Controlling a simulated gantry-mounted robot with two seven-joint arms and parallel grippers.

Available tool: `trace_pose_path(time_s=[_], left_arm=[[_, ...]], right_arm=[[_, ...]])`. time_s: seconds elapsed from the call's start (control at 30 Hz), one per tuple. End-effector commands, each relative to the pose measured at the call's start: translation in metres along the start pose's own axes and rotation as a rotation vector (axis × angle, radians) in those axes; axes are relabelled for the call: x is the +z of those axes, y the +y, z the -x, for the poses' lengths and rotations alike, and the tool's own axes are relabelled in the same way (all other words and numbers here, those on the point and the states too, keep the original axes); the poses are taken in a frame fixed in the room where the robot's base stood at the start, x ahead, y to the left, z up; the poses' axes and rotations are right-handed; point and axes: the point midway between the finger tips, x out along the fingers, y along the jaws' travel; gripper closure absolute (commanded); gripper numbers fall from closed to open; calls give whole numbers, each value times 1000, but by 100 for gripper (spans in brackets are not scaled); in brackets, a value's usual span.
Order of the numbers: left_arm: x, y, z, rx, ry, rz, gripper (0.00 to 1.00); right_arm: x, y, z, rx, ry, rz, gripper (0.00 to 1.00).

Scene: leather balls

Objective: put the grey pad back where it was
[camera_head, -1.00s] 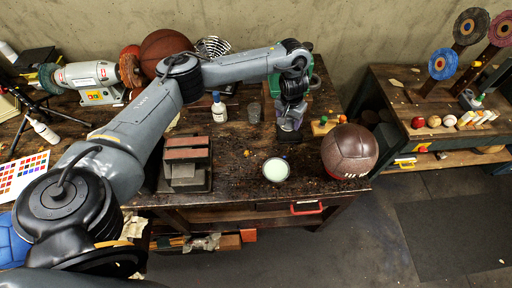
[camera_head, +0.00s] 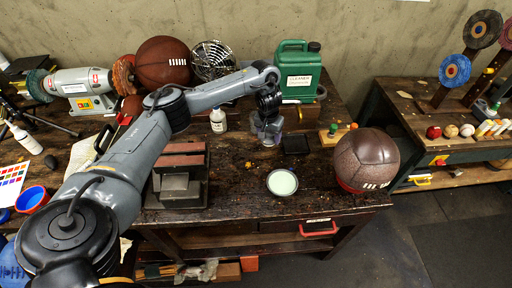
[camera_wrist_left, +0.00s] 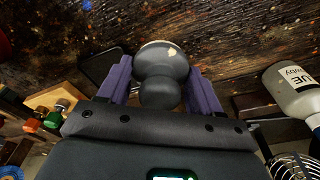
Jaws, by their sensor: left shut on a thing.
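My left gripper (camera_head: 268,137) is low over the workbench, left of a black square mat (camera_head: 296,144). In the left wrist view, its purple fingers are shut on the rounded knob of the grey pad (camera_wrist_left: 160,68), whose far end has a pale rim. The fingers hide part of the pad, and in the head view I cannot make it out clearly. The black mat also shows in the left wrist view (camera_wrist_left: 102,66), beside one finger. I cannot tell whether the pad touches the bench. My right gripper is not in view.
A white bottle (camera_head: 218,120) stands left of the gripper, and a green cleaner can (camera_head: 298,72) behind it. A bowl with pale contents (camera_head: 282,182) is in front. A brown leather ball (camera_head: 366,160) sits to the right, a metal block (camera_head: 180,180) to the left.

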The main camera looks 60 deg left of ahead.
Motion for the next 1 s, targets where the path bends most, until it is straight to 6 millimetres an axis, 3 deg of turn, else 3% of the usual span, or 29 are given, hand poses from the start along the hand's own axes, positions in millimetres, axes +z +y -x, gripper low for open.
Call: trace_pose_path(time_s=[0.03, 0.1, 0.33, 0.57, 0.83, 1.0], left_arm=[[1, -12, -14, -1, -1, 4, 60], [1, -24, -21, -1, 0, 3, 60], [0, -52, -34, 0, 1, 0, 60], [1, -58, -39, -1, 0, -1, 60], [5, -58, -70, 0, -1, -1, 60], [5, -58, -75, 1, 1, -1, 60]], right_arm=[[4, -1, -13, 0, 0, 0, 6], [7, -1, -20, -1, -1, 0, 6], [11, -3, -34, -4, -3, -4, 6], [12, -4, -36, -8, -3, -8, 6], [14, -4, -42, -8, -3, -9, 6], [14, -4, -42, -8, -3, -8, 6]])
